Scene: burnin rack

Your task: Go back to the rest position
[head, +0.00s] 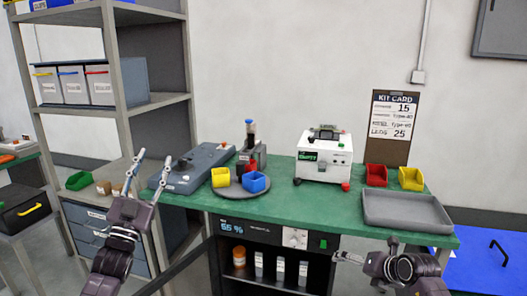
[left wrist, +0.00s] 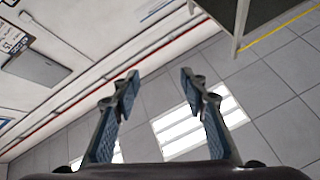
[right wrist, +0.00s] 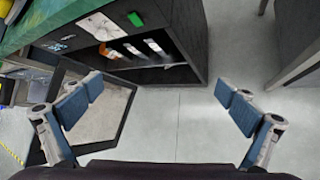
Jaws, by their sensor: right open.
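My left gripper (head: 154,160) points up in front of the shelf rack and the left end of the green bench in the head view. In the left wrist view its fingers (left wrist: 158,84) stand apart with nothing between them. My right gripper (head: 365,251) is low in front of the bench's right part in the head view. In the right wrist view its fingers (right wrist: 160,90) are spread wide and empty, with bare floor beyond. Both grippers appear clear of any object.
The green bench (head: 300,205) carries a grey tray (head: 405,212), a white tester box (head: 324,158), coloured bins and a grey device (head: 190,165). A grey shelf rack (head: 150,103) stands left. A blue surface (head: 480,268) lies at right.

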